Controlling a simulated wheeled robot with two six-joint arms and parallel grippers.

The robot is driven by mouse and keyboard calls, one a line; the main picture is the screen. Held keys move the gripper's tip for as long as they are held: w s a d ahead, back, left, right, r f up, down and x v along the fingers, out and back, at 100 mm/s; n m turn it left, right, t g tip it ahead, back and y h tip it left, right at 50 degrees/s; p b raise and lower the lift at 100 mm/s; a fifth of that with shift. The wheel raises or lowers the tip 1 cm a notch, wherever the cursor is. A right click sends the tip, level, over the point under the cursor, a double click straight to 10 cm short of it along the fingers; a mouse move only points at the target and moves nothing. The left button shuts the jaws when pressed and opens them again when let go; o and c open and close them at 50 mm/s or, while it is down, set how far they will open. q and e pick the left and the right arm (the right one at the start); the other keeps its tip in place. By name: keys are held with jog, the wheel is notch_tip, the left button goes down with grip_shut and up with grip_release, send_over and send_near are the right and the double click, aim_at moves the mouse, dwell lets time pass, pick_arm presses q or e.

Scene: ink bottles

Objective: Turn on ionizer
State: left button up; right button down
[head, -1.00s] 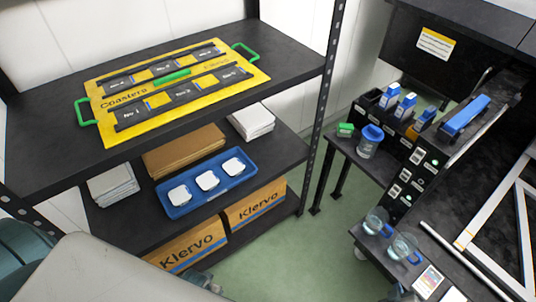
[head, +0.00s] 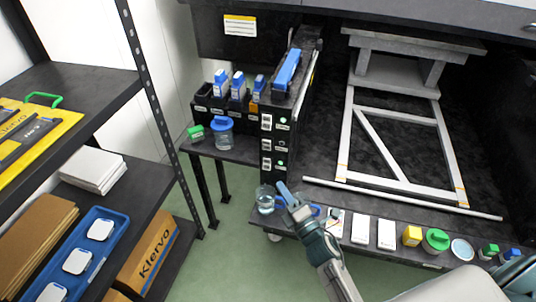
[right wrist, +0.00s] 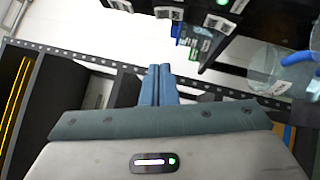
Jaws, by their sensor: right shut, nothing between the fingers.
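A black panel (head: 267,140) with white labels and several small buttons stands at the front end of the black bench. Some buttons, such as the lower one (head: 281,163), glow green. A blue bar (head: 287,70) lies on top of the bench; I cannot tell which part is the ionizer. My right gripper (head: 283,190) is shut and empty, below the panel and beside a glass beaker (head: 265,200). In the right wrist view, its blue fingers (right wrist: 158,80) are together, and a labelled dark panel (right wrist: 217,20) shows beyond them. My left gripper is not in view.
Blue-capped bottles (head: 238,84) stand in a black rack at left. A jar with a blue lid (head: 223,132) and a green item (head: 195,132) are on the small side table. Shelves (head: 110,95) stand at left.

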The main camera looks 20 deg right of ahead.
jog(key=shift+w, duration=0.1)
jog(key=p, duration=0.3)
send_near(264, 142)
jog(key=w+a, duration=0.2)
jog(key=a, duration=0.2)
jog(key=w, duration=0.1)
jog(key=w+d+r, duration=0.1)
jog(key=w+d, duration=0.1)
jog(key=shift+w+d+r, duration=0.2)
jog(key=shift+w+r, duration=0.1)
pick_arm(q)
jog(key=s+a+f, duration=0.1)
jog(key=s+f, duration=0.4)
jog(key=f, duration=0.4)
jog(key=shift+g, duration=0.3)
jog(key=shift+p, duration=0.3)
pick_arm(e)
jog(key=shift+w+d+r+m+p, duration=0.15)
jog(key=shift+r+m+p, duration=0.15)
jog(key=shift+p, duration=0.8)
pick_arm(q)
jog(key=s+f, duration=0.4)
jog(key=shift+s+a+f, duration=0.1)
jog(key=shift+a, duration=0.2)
pick_arm(e)
jog(key=shift+f, duration=0.2)
